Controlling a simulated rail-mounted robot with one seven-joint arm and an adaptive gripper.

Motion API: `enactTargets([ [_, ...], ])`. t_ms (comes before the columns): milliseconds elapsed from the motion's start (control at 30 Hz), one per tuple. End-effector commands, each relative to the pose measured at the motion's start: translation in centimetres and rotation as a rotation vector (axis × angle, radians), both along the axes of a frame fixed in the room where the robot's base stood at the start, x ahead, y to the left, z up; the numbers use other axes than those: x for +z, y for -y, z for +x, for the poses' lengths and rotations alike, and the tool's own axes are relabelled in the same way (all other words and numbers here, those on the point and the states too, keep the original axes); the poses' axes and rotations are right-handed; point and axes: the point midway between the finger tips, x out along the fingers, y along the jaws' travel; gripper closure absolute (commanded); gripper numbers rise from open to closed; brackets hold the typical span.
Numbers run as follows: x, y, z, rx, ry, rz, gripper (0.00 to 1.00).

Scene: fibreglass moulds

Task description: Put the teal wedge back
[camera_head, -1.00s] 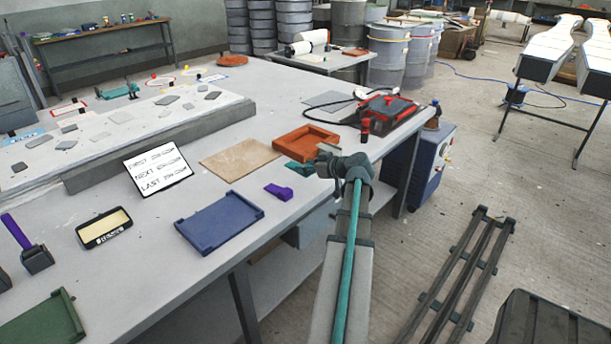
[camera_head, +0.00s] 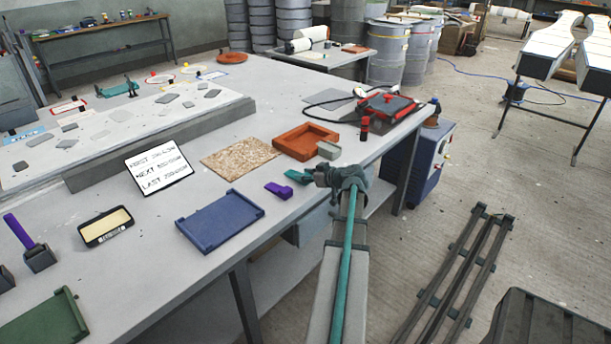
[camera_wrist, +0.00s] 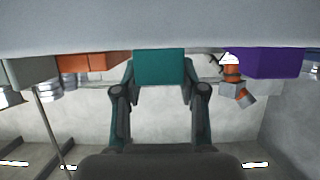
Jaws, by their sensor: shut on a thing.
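The teal wedge (camera_head: 296,176) is held in my gripper (camera_head: 313,178) over the front edge area of the long grey table (camera_head: 215,275). In the wrist view the wedge (camera_wrist: 159,67) sits between the two fingers, which press on its sides. I cannot tell whether it touches the tabletop. A purple wedge (camera_head: 278,190) lies on the table just left of it; it also shows at the right of the wrist view (camera_wrist: 267,62). An orange-brown tray (camera_head: 293,143) lies behind the gripper, with a grey block (camera_head: 328,150) at its near right corner.
A speckled board (camera_head: 239,157) and a blue tray (camera_head: 220,216) lie left of the gripper. A card with writing (camera_head: 158,167) stands behind the blue tray. A red-and-black device (camera_head: 388,104) with a cable and a red bottle (camera_head: 365,128) stand at the right end.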

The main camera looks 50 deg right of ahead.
Motion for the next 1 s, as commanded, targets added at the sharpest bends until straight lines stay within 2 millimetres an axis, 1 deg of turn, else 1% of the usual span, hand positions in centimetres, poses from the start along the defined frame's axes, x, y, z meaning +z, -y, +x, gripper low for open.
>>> enactTargets([
  [167, -0.4, 0.0, 0.0, 0.000, 0.000, 0.000, 0.94],
  [200, -0.3, 0.0, 0.0, 0.000, 0.000, 0.000, 0.56],
  [333, -0.3, 0.0, 0.0, 0.000, 0.000, 0.000, 0.34],
  [667, -0.2, 0.0, 0.0, 0.000, 0.000, 0.000, 0.34],
  [800, 0.3, 0.0, 0.0, 0.000, 0.000, 0.000, 0.34],
  [867, 0.3, -0.1, -0.8, -0.001, 0.000, 0.000, 0.34],
  [1000, 1.1, -0.4, -3.1, -0.003, 0.000, -0.001, 0.34],
])
